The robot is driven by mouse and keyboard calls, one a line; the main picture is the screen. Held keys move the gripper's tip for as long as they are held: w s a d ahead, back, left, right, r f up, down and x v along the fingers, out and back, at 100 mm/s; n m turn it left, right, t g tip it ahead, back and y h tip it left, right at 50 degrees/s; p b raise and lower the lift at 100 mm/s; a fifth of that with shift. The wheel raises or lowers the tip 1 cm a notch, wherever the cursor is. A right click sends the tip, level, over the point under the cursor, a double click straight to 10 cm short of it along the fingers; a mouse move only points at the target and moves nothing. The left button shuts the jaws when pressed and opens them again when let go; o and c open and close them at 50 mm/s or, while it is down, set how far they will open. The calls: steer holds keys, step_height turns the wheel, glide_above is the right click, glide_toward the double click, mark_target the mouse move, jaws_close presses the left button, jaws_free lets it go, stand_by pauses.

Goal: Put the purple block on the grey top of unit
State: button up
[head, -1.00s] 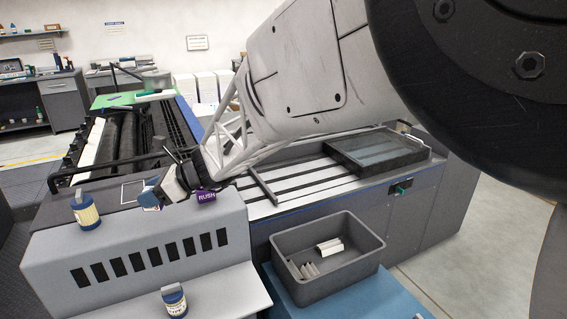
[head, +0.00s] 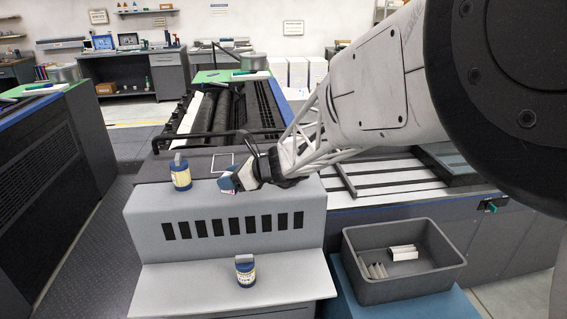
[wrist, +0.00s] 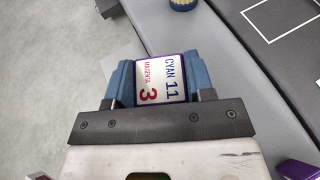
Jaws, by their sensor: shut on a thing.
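My gripper (head: 230,181) is shut, with blue fingertips (wrist: 122,82), above the grey top of the unit (head: 147,198). In the wrist view it holds a purple-edged block (wrist: 161,80) with a white face reading CYAN 11 and MAGENTA 3. In the head view only a small part of the held block (head: 230,192) shows under the fingers. Whether it touches the top I cannot tell. A second purple thing (wrist: 300,169) is cut off at the lower right of the wrist view.
A blue-and-cream jar (head: 181,176) stands on the top, left of my gripper. Another jar (head: 245,272) stands on the lower ledge. A dark grey bin (head: 365,291) holding pale pieces is at right. Rollers (head: 210,115) lie behind.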

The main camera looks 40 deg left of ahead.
steer(key=shift+a, duration=0.1)
steer(key=w+a, duration=0.2)
steer(key=a, duration=0.2)
steer(key=w+a+f, duration=0.1)
steer(key=w+a, duration=0.2)
steer(key=a, duration=0.2)
steer(key=w+a, duration=0.3)
steer(key=a, duration=0.1)
steer(key=shift+a+f, duration=0.2)
steer(key=shift+a, duration=0.1)
steer(key=shift+f, duration=0.1)
steer(key=shift+f, duration=1.7)
steer(key=shift+f, duration=0.1)
steer(key=o, duration=0.9)
